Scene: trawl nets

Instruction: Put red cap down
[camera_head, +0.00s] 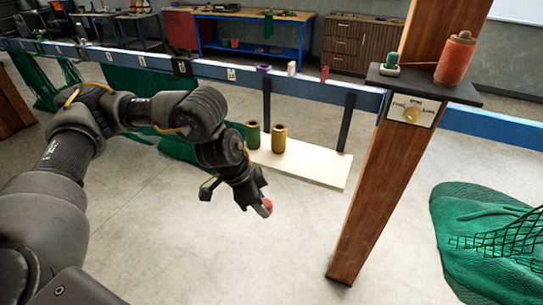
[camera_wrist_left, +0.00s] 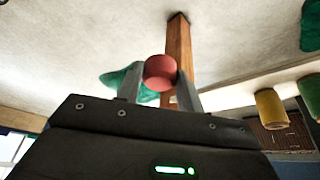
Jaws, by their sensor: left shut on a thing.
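My left gripper (camera_head: 259,209) is at the centre of the head view, in the air over open floor, in front of the pale shelf board. It is shut on the red cap (camera_head: 267,205), which shows as a small red round shape at the fingertips. In the left wrist view the red cap (camera_wrist_left: 160,72) is a short red cylinder between the two fingers of my left gripper (camera_wrist_left: 160,85). Part of it is hidden by the fingers. My right gripper is not seen.
A pale board (camera_head: 310,166) holds a green spool (camera_head: 252,134) and a yellow spool (camera_head: 279,138). A blue rail (camera_head: 220,72) carries small items. A wooden post (camera_head: 375,190) bears a dark shelf (camera_head: 425,86) with a red-orange spool (camera_head: 455,59). A green net (camera_head: 480,230) lies right.

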